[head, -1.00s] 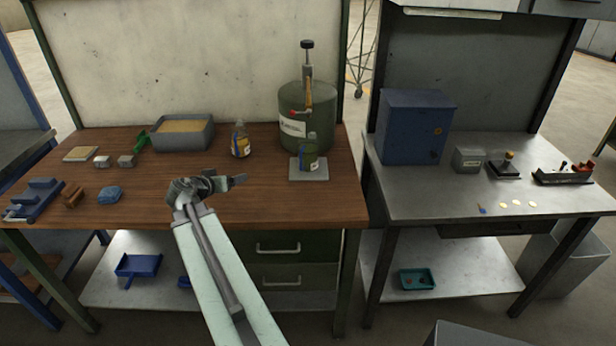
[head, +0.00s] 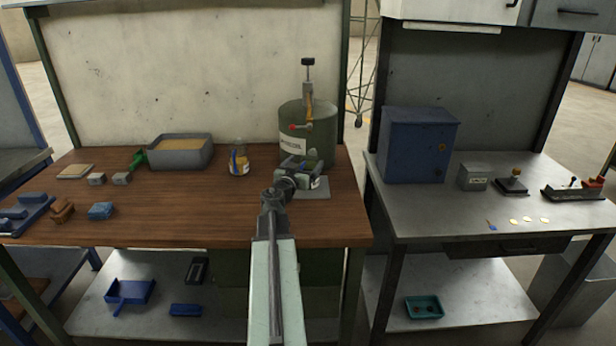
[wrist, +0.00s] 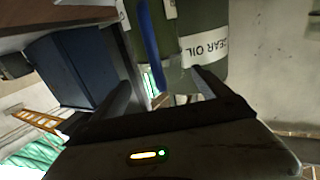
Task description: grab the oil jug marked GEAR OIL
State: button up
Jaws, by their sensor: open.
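My gripper (head: 299,165) hides most of the jug in the head view. The drum's white label (wrist: 206,46) reads GEAR OIL, partly cut off; the jug's own label is not readable. An amber jug (head: 239,161) stands to the left.
A grey bin (head: 180,153), a green-handled tool (head: 138,159) and small blocks occupy the wooden bench's left side. The bench front between them and my arm is clear. A blue cabinet (head: 418,145) stands on the metal table to the right.

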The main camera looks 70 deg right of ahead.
jog(key=d, duration=0.4)
jog(key=shift+d+f, duration=0.1)
jog(key=shift+f, duration=0.05)
grip_shut()
